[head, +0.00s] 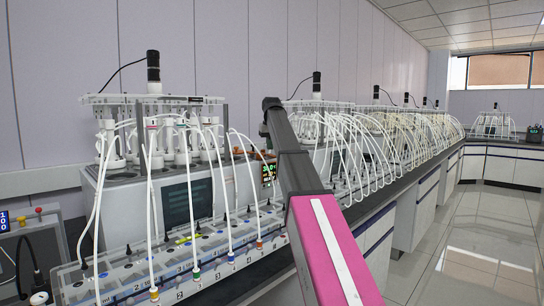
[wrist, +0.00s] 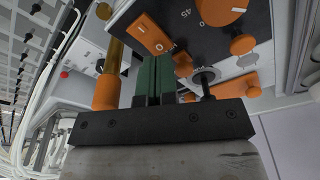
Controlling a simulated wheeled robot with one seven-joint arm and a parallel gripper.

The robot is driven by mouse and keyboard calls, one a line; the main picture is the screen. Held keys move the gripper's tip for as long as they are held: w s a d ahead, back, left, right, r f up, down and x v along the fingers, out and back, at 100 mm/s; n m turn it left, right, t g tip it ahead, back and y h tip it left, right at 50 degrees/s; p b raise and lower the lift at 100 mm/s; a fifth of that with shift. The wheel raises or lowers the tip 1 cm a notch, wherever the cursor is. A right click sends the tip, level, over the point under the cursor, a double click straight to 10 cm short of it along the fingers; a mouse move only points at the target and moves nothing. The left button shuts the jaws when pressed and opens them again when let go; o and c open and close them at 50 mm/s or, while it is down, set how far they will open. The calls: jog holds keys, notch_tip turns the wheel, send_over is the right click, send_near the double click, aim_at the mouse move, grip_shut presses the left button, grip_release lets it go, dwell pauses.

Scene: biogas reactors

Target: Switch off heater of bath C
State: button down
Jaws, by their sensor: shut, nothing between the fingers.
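In the wrist view my gripper (wrist: 155,62) is shut, its two green fingers together with nothing between them. Just beyond the fingertips, on a dark control panel, is an orange rocker switch (wrist: 150,34) with white markings. The fingertips look close to its lower edge; I cannot tell whether they touch. An orange dial (wrist: 220,10) with a printed scale sits up and right of the switch. No letter C is readable on this panel.
An orange fitting on a brass pipe (wrist: 106,92) stands close left of the fingers. White tubes (head: 365,150) crowd the row of reactors (head: 160,140) along the bench. The aisle floor (head: 460,250) at right is clear.

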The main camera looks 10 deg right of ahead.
jog(key=shift+f, duration=1)
dwell(0.6)
jog(key=shift+r, duration=0.1)
jog(key=shift+r, duration=3.4)
jog(key=shift+d, duration=0.1)
